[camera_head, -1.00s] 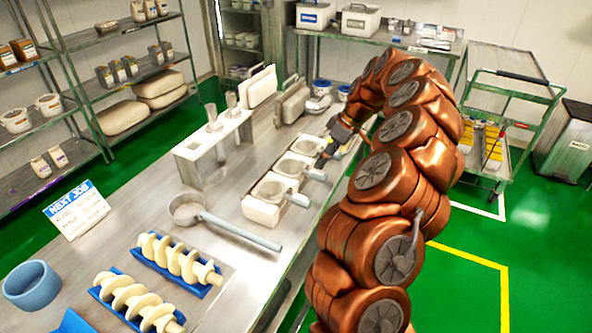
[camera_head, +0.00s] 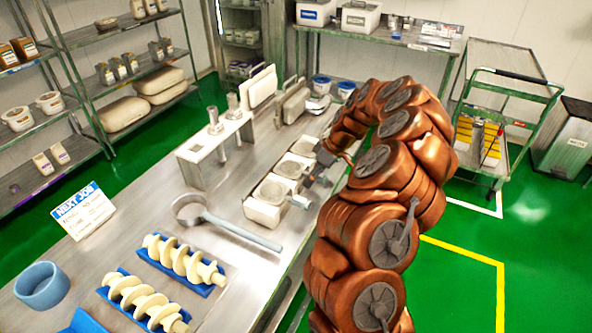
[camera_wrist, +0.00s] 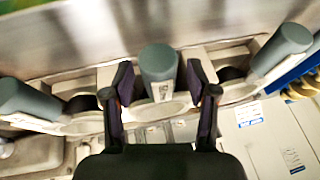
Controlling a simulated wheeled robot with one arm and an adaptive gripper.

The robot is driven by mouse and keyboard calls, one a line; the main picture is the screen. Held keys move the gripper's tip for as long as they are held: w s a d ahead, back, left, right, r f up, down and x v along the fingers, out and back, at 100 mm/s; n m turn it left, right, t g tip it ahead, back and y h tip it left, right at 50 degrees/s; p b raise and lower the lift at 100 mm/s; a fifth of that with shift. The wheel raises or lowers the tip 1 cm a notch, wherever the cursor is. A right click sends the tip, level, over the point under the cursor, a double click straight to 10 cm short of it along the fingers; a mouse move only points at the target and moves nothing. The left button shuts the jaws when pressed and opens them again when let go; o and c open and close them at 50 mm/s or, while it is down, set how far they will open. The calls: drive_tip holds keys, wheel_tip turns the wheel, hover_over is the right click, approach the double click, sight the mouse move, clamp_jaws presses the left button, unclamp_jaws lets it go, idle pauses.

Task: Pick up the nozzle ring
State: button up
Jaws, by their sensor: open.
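Three round grey ring-like parts with stub handles sit in a row of white blocks on the steel table; I take these as the nozzle rings. In the head view the near one (camera_head: 271,189), the middle one (camera_head: 291,167) and the far one (camera_head: 305,146) are seen. My gripper (camera_head: 314,174) is at the right side of the row, partly hidden by my arm. In the wrist view my gripper (camera_wrist: 161,84) is open, with its dark fingers either side of the middle grey handle (camera_wrist: 158,64). I cannot tell whether they touch it.
A long-handled ring tool (camera_head: 228,226) lies in front of the row. Cream augers (camera_head: 185,260) in blue cradles and a blue ring (camera_head: 41,285) are nearer. A white stand (camera_head: 215,148) is to the left. Neighbouring handles (camera_wrist: 283,45) flank my fingers.

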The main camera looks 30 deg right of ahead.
clamp_jaws()
idle(0.4)
drive_tip(key=shift+r, duration=0.1)
